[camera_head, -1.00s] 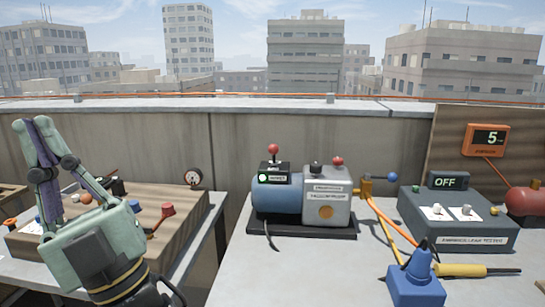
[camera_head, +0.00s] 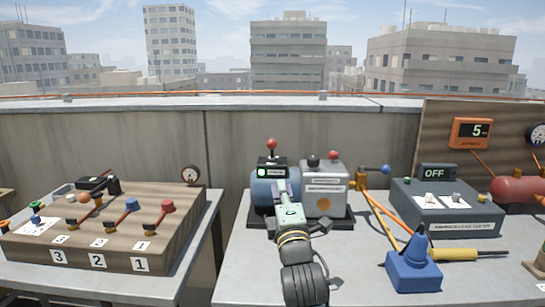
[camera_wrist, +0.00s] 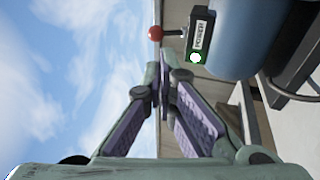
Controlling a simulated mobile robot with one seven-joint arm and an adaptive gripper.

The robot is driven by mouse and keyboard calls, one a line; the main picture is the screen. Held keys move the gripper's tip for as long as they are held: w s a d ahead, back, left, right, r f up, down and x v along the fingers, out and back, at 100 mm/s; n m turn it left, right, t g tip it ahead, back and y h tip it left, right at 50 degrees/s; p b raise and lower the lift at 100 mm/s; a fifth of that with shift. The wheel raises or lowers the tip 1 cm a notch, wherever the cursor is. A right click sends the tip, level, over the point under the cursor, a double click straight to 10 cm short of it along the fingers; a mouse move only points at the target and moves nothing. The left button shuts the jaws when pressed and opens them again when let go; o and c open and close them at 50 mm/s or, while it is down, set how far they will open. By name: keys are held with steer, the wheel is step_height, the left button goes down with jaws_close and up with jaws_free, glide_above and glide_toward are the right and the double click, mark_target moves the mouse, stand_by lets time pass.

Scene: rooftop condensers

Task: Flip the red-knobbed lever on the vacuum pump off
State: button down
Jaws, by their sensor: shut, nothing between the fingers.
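The vacuum pump (camera_head: 325,201) has a blue motor and grey housing on a dark base, on the right-hand table. A lever with a red knob (camera_head: 272,144) stands upright on the black switch box (camera_head: 272,167) atop the motor. A green light is lit on that box. The knob also shows in the wrist view (camera_wrist: 155,33), beyond the fingertips. My gripper (camera_head: 282,187) is shut and empty, in front of the motor and below the switch box in the head picture. Its fingertips (camera_wrist: 166,62) appear apart from the lever. My gripper hides part of the motor.
A second red knob (camera_head: 333,155) tops the grey housing. A grey box (camera_head: 447,207) with an OFF display and a blue tool (camera_head: 413,266) are right. A wooden lever board (camera_head: 110,232) lies left, across a gap.

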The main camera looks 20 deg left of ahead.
steer(key=p, duration=0.5)
glide_toward(273, 149)
steer(key=x, duration=0.5)
steer(key=shift+w+a+r, duration=0.2)
steer(key=shift+w+r, duration=0.05)
steer(key=shift+r, duration=0.1)
steer(key=shift+w+a, duration=0.2)
steer(key=shift+w, duration=0.25)
